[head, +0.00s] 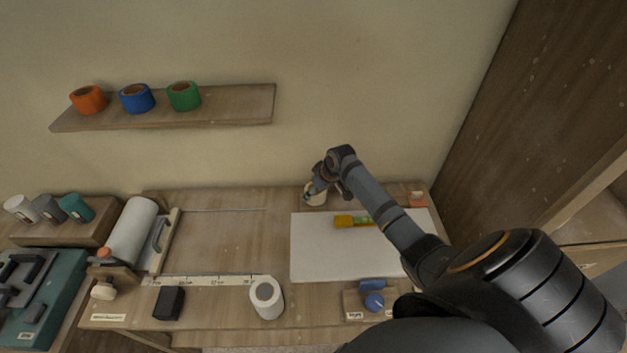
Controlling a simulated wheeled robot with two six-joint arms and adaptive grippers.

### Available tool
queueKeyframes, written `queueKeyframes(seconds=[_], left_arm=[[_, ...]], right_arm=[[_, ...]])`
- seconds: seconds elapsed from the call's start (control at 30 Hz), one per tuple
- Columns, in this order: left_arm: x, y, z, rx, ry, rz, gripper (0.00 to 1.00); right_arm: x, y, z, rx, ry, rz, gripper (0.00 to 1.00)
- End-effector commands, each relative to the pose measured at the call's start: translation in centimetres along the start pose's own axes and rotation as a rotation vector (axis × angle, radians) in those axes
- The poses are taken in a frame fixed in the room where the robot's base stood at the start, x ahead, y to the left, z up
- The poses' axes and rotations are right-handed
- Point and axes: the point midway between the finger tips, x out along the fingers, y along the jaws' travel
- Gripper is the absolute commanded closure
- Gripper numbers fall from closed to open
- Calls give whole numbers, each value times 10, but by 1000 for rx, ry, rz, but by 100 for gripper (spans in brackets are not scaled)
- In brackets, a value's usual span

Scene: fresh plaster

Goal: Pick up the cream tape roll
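A cream roll (315,196) stands near the back edge of the table, just left of the white sheet's top corner. My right gripper (324,188) is over it from above and covers part of it. Its fingers are at the roll, but they are small and dark, so I cannot tell whether they grip it. My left gripper is not in view.
A white sheet (318,262) carries a yellow and green tool (346,221). A blue-knobbed tool (374,301) and a black block (169,303) lie at the front. A large white roll (133,232) is at left. A wall shelf (235,105) holds orange, blue and green rolls. The table's middle left is clear.

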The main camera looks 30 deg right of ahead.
Motion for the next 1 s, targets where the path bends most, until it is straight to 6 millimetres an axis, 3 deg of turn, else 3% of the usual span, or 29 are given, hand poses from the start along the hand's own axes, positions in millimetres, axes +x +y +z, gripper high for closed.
queueKeyframes(seconds=[0.03, 0.1, 0.23, 0.3, 0.53, 1.0], left_arm=[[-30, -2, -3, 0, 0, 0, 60], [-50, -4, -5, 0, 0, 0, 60], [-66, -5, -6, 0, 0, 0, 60], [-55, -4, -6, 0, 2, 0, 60], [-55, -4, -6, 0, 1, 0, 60], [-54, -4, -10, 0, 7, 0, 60]], right_arm=[[-23, -4, -3, 0, -3, -1, 65], [-37, -8, -1, 0, -2, -1, 65], [-57, -24, 21, -4, -4, -1, 65], [-60, -31, 33, -5, -1, 1, 65], [-87, -50, 53, -3, 0, 1, 65], [-97, -57, 60, 1, 0, -1, 65]])
